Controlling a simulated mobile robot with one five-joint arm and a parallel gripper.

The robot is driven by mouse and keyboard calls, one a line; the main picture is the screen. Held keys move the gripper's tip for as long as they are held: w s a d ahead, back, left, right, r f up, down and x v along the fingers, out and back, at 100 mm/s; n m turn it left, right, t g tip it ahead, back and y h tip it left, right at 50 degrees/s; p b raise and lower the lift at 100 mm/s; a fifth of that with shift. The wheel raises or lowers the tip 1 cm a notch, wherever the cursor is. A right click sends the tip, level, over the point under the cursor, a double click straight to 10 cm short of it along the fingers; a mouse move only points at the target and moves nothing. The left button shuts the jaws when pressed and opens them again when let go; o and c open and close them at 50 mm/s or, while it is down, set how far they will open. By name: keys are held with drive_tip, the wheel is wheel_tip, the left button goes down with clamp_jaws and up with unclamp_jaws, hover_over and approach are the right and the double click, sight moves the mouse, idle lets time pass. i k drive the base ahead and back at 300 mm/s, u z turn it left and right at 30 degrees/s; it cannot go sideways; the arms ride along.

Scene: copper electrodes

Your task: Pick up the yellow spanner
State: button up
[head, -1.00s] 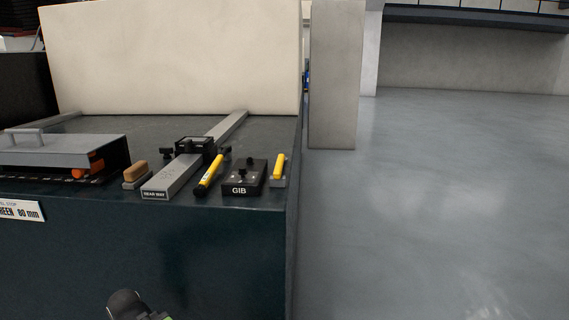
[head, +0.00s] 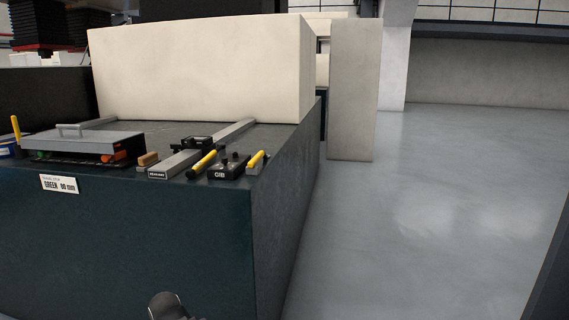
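Two yellow-handled tools lie near the front edge of the dark bench's top. The longer yellow tool (head: 203,163) has a black end and lies slanted between a grey rail and a black block marked GIB. A shorter yellow piece (head: 256,159) lies on a small grey block at the bench's right corner. A third yellow piece (head: 15,127) stands up at the far left. At this size I cannot tell which is the spanner. A dark rounded part of my arm shows at the bottom edge. My gripper's fingers do not show.
The dark bench (head: 150,235) also carries a grey-lidded case (head: 85,145), a wooden-topped brush or block (head: 148,160), the rail (head: 213,145) and the GIB block (head: 228,170). A large cream block (head: 200,70) stands behind. A pale pillar (head: 353,90) is to the right. The floor (head: 430,200) beyond is clear.

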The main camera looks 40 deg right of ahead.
sight(251, 165)
drive_tip(key=u, duration=0.15)
drive_tip(key=i, duration=0.9)
drive_tip(key=z, duration=0.05)
